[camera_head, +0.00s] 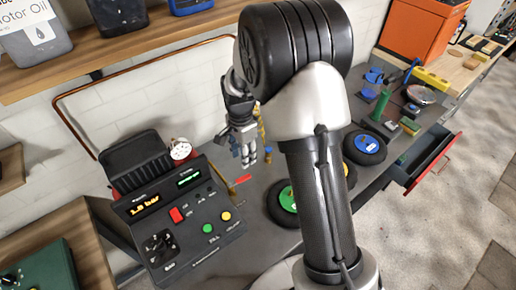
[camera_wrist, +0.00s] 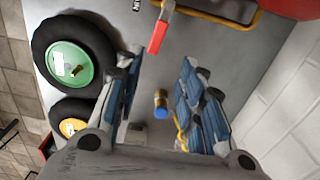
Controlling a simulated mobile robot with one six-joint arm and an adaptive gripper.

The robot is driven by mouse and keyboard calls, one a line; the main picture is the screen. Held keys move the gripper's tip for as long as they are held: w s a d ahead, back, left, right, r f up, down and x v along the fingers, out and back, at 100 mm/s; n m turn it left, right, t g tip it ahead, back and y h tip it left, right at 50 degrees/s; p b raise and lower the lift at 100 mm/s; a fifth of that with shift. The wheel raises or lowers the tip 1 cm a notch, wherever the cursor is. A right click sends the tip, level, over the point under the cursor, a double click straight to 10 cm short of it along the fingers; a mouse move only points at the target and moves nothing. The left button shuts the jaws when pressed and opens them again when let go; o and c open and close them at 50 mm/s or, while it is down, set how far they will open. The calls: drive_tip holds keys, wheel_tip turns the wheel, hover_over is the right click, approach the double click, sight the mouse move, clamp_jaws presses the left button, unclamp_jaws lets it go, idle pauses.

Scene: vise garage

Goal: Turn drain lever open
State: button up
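The drain lever appears to be the small red lever (camera_wrist: 157,37) at the top middle of the wrist view. It also shows in the head view as a short red bar (camera_head: 242,179) beside the control unit. My gripper (camera_head: 246,158) hangs above the bench, a little above and beyond the red lever in the picture. In the wrist view its two blue-padded fingers (camera_wrist: 161,68) are spread apart with nothing held between them. The red lever lies past the fingertips and apart from them. My arm hides part of the bench in the head view.
A dark control unit (camera_head: 185,222) with lit displays stands left of the lever. A green-hubbed wheel (camera_wrist: 70,63) and a yellow-hubbed wheel (camera_wrist: 70,127) lie nearby. A brass-and-blue fitting (camera_wrist: 161,103) with a yellow hose shows between the fingers. A red drawer (camera_head: 432,160) stands open at right.

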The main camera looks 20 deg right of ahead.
wheel_tip(320, 180, up, 9)
drive_tip(key=p, duration=0.2)
drive_tip(key=s+a+r+n+t+b, duration=0.1)
drive_tip(key=s+r+n, duration=0.3)
drive_tip(key=s, duration=0.4)
drive_tip(key=s+a+r+n+t+b, duration=0.1)
drive_tip(key=s+r+n+t+b, duration=0.1)
drive_tip(key=s+r+n, duration=0.3)
drive_tip(key=shift+s+r+n+b, duration=0.3)
drive_tip(key=shift+s+r+b, duration=0.45)
drive_tip(key=shift+s, duration=1.25)
drive_tip(key=shift+r, duration=0.15)
